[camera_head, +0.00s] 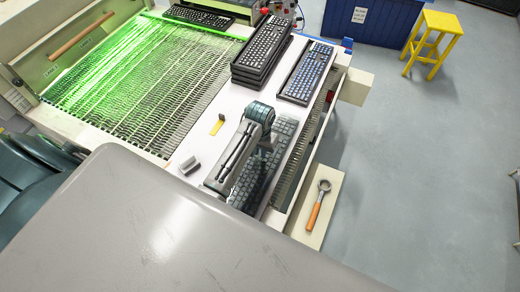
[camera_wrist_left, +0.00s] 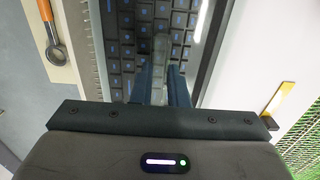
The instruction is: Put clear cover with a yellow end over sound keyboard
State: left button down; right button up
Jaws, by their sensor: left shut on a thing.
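A keyboard with dark, bluish keys (camera_wrist_left: 122,50) lies under my left gripper, near the front right of the white table; part of it shows in the head view (camera_head: 280,135), behind my arm. My left gripper (camera_wrist_left: 160,85) is low over the keys, shut on a small greyish see-through piece (camera_wrist_left: 160,48). I cannot tell whether this piece is part of a clear cover. A yellow strip (camera_head: 217,125) with a darker end lies flat on the table, left of my gripper; it also shows in the wrist view (camera_wrist_left: 283,97). My right gripper is not in view.
A stack of black keyboards (camera_head: 262,52) and a tray with a blue-keyed keyboard (camera_head: 307,72) stand behind. A green-lit slatted bed (camera_head: 130,85) is at left. A small grey block (camera_head: 190,165) is nearby. An orange-handled tool (camera_head: 318,205) lies on a side ledge.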

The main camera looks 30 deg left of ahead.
pick_arm(q)
jog(key=shift+f, duration=0.1)
jog(key=c, duration=1.3)
grip_release()
jog(key=shift+c, duration=0.2)
jog(key=shift+r, duration=3.5)
